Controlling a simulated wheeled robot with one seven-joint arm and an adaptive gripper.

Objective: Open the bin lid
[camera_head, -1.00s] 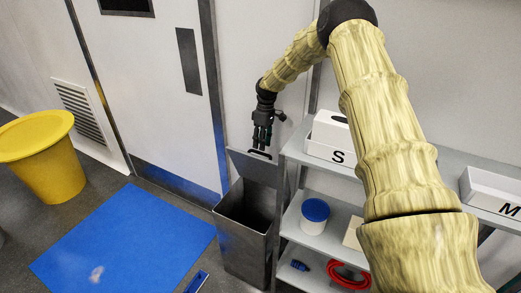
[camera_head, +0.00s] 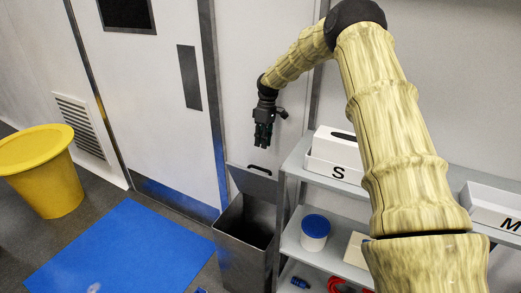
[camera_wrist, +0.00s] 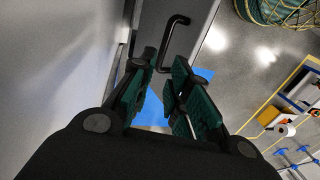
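The grey metal bin (camera_head: 231,258) stands on the floor beside the shelf, and its dark inside shows. Its lid (camera_head: 251,184) is raised, tilted up at the back of the opening. A black bar handle (camera_head: 259,170) sits on the lid's upper edge. My gripper (camera_head: 262,146) hangs above the handle, with a small gap between them in the head view. In the wrist view the handle (camera_wrist: 171,38) lies beyond the fingertips. The two green-padded fingers (camera_wrist: 163,68) are apart, with nothing between them.
A door (camera_head: 160,90) is behind to the left. A blue mat (camera_head: 120,250) and a yellow bin (camera_head: 45,180) are on the left.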

